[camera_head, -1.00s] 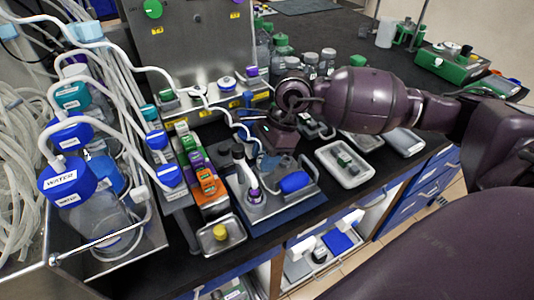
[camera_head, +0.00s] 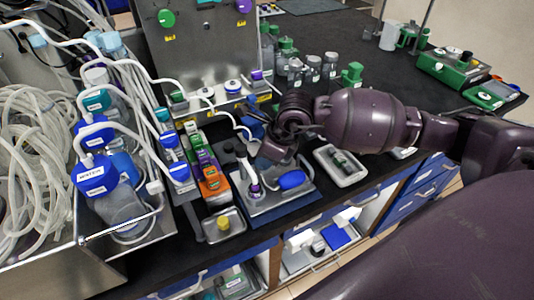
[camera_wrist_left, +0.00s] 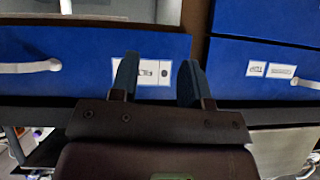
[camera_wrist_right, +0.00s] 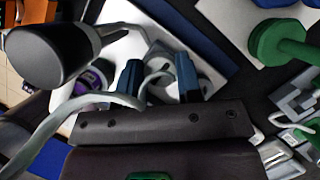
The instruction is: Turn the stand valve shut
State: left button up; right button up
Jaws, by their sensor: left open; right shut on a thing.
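A metal stand plate (camera_head: 285,202) lies on the bench in the head view. It carries a dark-topped upright, a purple ring and a blue bulb (camera_head: 291,180). My right gripper (camera_head: 264,160) reaches down behind them. In the right wrist view its fingers (camera_wrist_right: 158,82) are shut on a pale curved part (camera_wrist_right: 158,72); I cannot tell there whether this is the stand valve or tubing. The dark-topped upright (camera_wrist_right: 48,55) and purple ring (camera_wrist_right: 92,78) are beside the fingers. My left gripper (camera_wrist_left: 157,78) is open and empty before blue drawers; the head view does not show it.
Several bottles with blue WATER caps (camera_head: 95,174) and tubing stand at the left. A grey tray (camera_head: 340,166) lies to the right.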

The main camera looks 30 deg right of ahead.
dwell(0.4)
jog(key=o, duration=0.9)
jog(key=shift+o, duration=0.2)
jog(key=shift+r, duration=0.15)
jog(key=p+v, duration=0.1)
jog(key=v, duration=0.9)
jog(key=shift+r, duration=0.3)
jog(key=shift+s, duration=0.1)
